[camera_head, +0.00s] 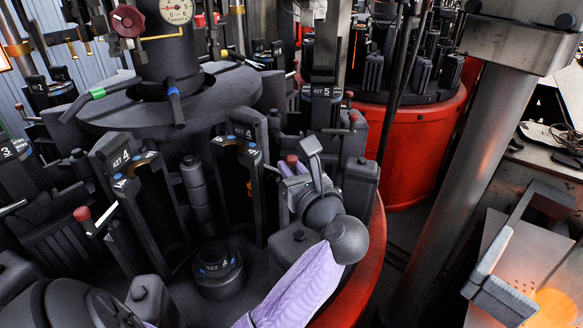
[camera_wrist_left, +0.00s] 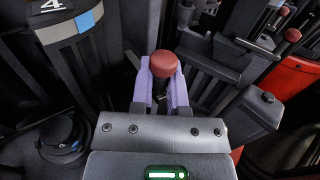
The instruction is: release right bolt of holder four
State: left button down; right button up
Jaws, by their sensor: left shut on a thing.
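Holder four (camera_head: 240,146) is a dark upright frame labelled 4, left of my left gripper. Its right bolt has a red cap (camera_head: 291,160), which also shows in the left wrist view (camera_wrist_left: 163,64). My left gripper (camera_head: 293,170) is shut on this bolt. In the left wrist view its two purple fingers (camera_wrist_left: 162,85) stand on either side of the bolt, close under the red cap. Most of the bolt's shaft is hidden by the fingers and gripper body. Another red-capped bolt (camera_head: 82,213) stands at the far left. My right gripper is not in view.
Holder five (camera_head: 321,92) stands just behind, with a red-tipped bolt (camera_head: 352,116) beside it. A red round base (camera_head: 415,150) lies behind, right of it. A thick grey post (camera_head: 445,165) rises at the right. A round dark plug (camera_head: 217,265) sits left of my arm.

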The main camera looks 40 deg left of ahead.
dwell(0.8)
pick_arm(q)
jog(key=shift+d, duration=0.2)
jog(key=d, duration=0.2)
jog(key=shift+w+d+b, duration=0.25)
jog(key=shift+d+b, duration=0.1)
jog(key=shift+d, duration=0.05)
jog(key=c, duration=0.7)
grip_release()
jog(key=shift+w+d, duration=0.1)
jog(key=shift+d, duration=0.1)
jog(key=shift+o, duration=0.2)
